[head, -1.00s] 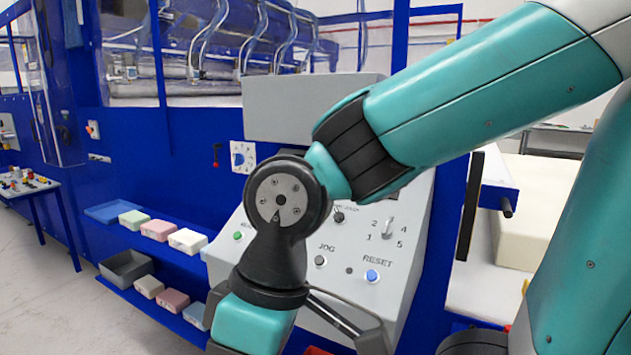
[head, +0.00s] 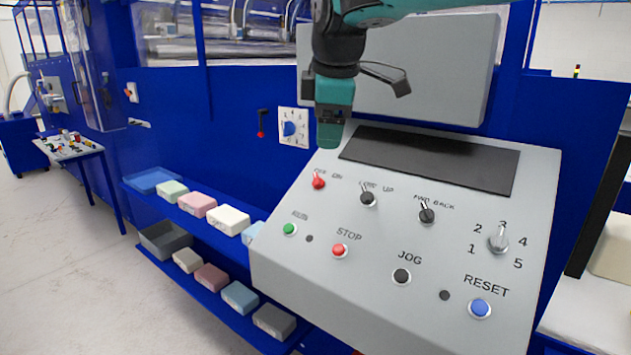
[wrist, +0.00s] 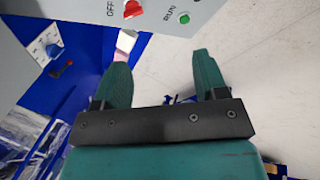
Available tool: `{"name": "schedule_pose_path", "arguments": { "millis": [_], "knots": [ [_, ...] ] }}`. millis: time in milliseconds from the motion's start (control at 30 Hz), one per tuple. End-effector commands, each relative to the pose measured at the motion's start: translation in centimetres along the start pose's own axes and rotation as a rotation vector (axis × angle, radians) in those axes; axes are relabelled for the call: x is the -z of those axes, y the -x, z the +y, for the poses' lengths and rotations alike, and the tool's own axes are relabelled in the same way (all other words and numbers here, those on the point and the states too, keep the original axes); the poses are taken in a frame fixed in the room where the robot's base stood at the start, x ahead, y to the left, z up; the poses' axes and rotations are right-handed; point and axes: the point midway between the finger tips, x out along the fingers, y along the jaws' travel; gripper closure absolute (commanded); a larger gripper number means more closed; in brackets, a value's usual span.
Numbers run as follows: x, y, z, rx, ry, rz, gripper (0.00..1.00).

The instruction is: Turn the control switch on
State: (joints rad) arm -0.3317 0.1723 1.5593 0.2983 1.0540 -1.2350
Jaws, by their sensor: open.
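The control switch is a red knob (head: 319,180) at the upper left of the grey sloped panel (head: 380,290), under OFF and ON labels. Its pointer appears to lean toward OFF. The knob also shows at the top edge of the wrist view (wrist: 133,9), beside the word OFF. My gripper (head: 331,140) hangs above and slightly right of the knob in the head view, apart from it. In the wrist view my gripper (wrist: 162,60) has its two teal fingers spread apart with nothing between them. The knob lies beyond the left finger's tip.
Other panel controls include a black switch (head: 368,198), a green RUN button (head: 290,229), a red STOP button (head: 340,250) and a blue RESET button (head: 480,308). A dark screen (head: 430,160) is set above them. Blue shelves with foam blocks (head: 228,219) stand left.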

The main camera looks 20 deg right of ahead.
Motion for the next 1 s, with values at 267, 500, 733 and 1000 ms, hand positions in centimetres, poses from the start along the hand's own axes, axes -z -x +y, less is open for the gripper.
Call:
{"name": "schedule_pose_path", "arguments": {
  "millis": [267, 500, 733, 1000],
  "knots": [
    [1.2, 0.4, 4.1, -0.045, 0.126, -0.027, 0.34],
    [1.2, -3.1, 4.3, -0.043, 0.131, -0.029, 0.34],
    [1.1, -8.3, 4.5, -0.043, 0.131, -0.028, 0.34],
    [1.0, -13.7, 4.8, -0.044, 0.131, -0.027, 0.34]
  ]
}}
